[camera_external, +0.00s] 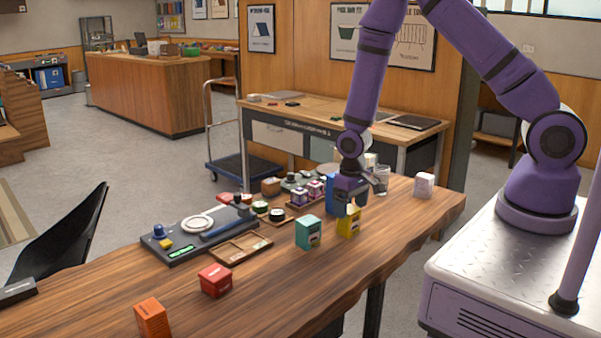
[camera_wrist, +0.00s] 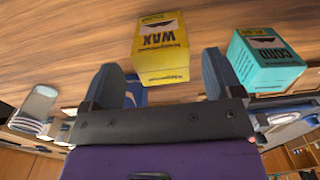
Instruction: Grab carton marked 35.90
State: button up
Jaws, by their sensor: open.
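Several small cartons stand on the wooden table, and I cannot read 35.90 on any of them. A yellow carton (camera_external: 348,222) is just below my gripper (camera_external: 351,196). In the wrist view this carton reads WAX (camera_wrist: 160,50), ahead of and between my open, empty fingers (camera_wrist: 162,78). A teal carton (camera_external: 308,232) stands to its left; in the wrist view it reads CORD (camera_wrist: 265,62), right of the fingers. A red carton (camera_external: 215,281) and an orange carton (camera_external: 152,318) stand nearer the front left. A pale pink-white carton (camera_external: 424,186) stands at the right end.
A blue object (camera_external: 332,196) stands close behind my gripper, partly hidden. A cup (camera_external: 382,178) is just right of it. The table's front left is mostly clear.

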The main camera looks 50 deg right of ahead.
aim_at(349, 219)
jog(key=shift+a+f, duration=0.1)
jog(key=shift+f, duration=2.3)
jog(key=c, duration=1.1)
jog(key=shift+r, duration=0.1)
